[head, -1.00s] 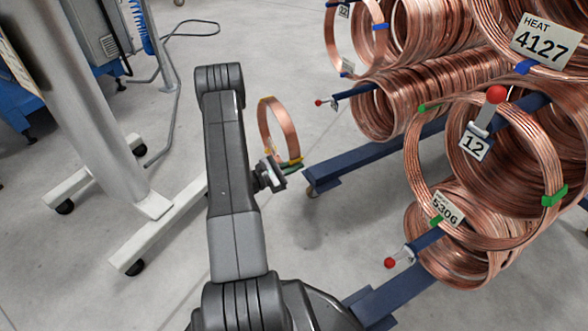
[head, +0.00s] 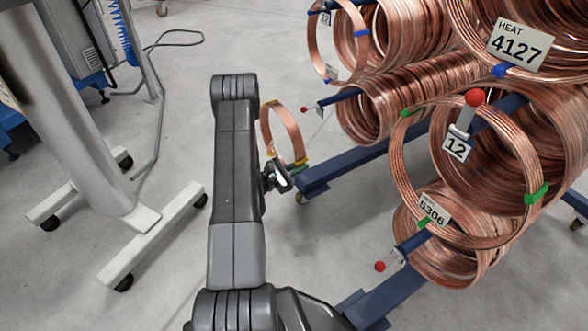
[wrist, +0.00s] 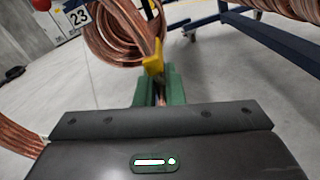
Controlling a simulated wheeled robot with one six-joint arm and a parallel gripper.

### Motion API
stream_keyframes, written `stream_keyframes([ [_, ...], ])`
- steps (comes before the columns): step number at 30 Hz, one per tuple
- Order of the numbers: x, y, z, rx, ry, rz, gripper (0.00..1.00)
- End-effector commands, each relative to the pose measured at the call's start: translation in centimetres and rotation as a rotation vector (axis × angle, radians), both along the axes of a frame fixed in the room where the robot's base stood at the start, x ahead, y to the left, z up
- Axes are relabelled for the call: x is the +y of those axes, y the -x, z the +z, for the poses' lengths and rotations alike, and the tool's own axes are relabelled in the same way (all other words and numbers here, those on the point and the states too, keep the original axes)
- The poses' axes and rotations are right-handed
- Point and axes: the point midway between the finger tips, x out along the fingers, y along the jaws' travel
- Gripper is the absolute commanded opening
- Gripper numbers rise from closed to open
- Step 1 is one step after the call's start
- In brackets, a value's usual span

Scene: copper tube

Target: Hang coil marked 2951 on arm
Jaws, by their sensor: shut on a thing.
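In the wrist view green jaws (wrist: 158,88) are shut on the coil's copper strand (wrist: 159,94), just below a yellow band. No number can be read on this coil. Rack arms stick out at the right, including one with a red-tipped end (head: 305,109) and a lower one (head: 379,266); an arm tagged 12 (head: 456,149) bears coils. In the wrist view a tag 23 (wrist: 78,16) shows beside a red ball.
A blue rack (head: 345,168) loaded with copper coils fills the right; coils tagged 4127 (head: 517,46) and 5306 (head: 434,210) face me. A grey post on a wheeled base (head: 150,235) stands at the left.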

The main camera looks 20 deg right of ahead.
Motion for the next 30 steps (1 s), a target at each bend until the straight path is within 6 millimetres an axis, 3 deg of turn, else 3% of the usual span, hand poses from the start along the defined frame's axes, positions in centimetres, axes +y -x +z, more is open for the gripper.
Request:
stream_keyframes([
  [30, -7.6, -1.4, -0.2, -0.005, 0.003, -0.001, 0.00],
])
